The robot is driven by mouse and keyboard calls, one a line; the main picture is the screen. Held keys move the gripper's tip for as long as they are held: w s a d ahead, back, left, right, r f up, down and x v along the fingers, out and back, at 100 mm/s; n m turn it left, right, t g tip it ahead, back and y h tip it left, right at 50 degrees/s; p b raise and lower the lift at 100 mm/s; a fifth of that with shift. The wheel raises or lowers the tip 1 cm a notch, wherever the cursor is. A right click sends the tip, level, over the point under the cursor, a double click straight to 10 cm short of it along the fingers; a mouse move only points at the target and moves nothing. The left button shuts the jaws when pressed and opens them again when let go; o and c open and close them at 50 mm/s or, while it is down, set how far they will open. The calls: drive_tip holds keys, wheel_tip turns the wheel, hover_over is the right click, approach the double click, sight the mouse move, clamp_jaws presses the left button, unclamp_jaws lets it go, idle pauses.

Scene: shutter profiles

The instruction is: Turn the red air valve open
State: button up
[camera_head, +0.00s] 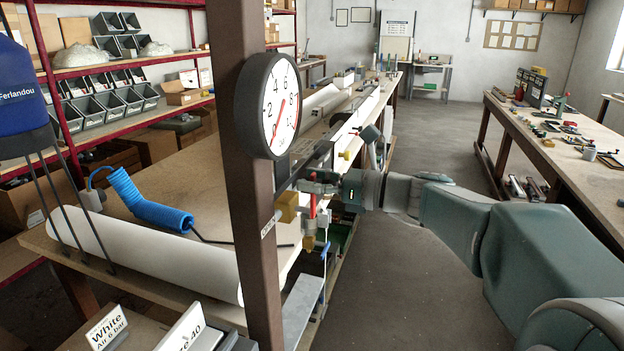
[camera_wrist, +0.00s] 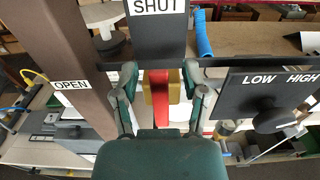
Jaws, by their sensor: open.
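The red valve lever (camera_wrist: 160,92) shows in the wrist view, pointing from the brass-coloured block (camera_wrist: 174,90) toward my palm. My gripper (camera_wrist: 159,72) is open, with one finger on each side of the lever and a visible gap on both sides. The lever lies in line with the SHUT label (camera_wrist: 155,7); the OPEN label (camera_wrist: 72,84) is to the left. In the head view the red lever (camera_head: 313,203) stands beside the brown post, with my gripper (camera_head: 312,182) at it. Finger contact there is too small to tell.
A brown post (camera_head: 250,200) carries a round gauge (camera_head: 272,105) close to my gripper. A dark LOW/HIGH panel with a knob (camera_wrist: 276,120) is right of the lever. A blue coiled hose (camera_head: 150,205) and white roll (camera_head: 140,245) lie on the bench. The aisle floor (camera_head: 420,280) is clear.

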drive_tip(key=shift+c, duration=0.3)
clamp_jaws()
drive_tip(key=shift+s, duration=0.1)
drive_tip(key=s+n, duration=0.1)
drive_tip(key=n, duration=0.2)
drive_tip(key=shift+s+a+f+n, duration=0.15)
drive_tip(key=shift+s+a+n, duration=0.15)
drive_tip(key=shift+s+a, duration=0.05)
drive_tip(key=s+a+f+n, duration=0.1)
drive_tip(key=s+f+n, duration=0.3)
drive_tip(key=n, duration=1)
drive_tip(key=shift+a+f, duration=0.25)
drive_tip(key=shift+f, duration=0.95)
drive_tip(key=shift+s+f+n, duration=0.1)
drive_tip(key=shift+n, duration=0.2)
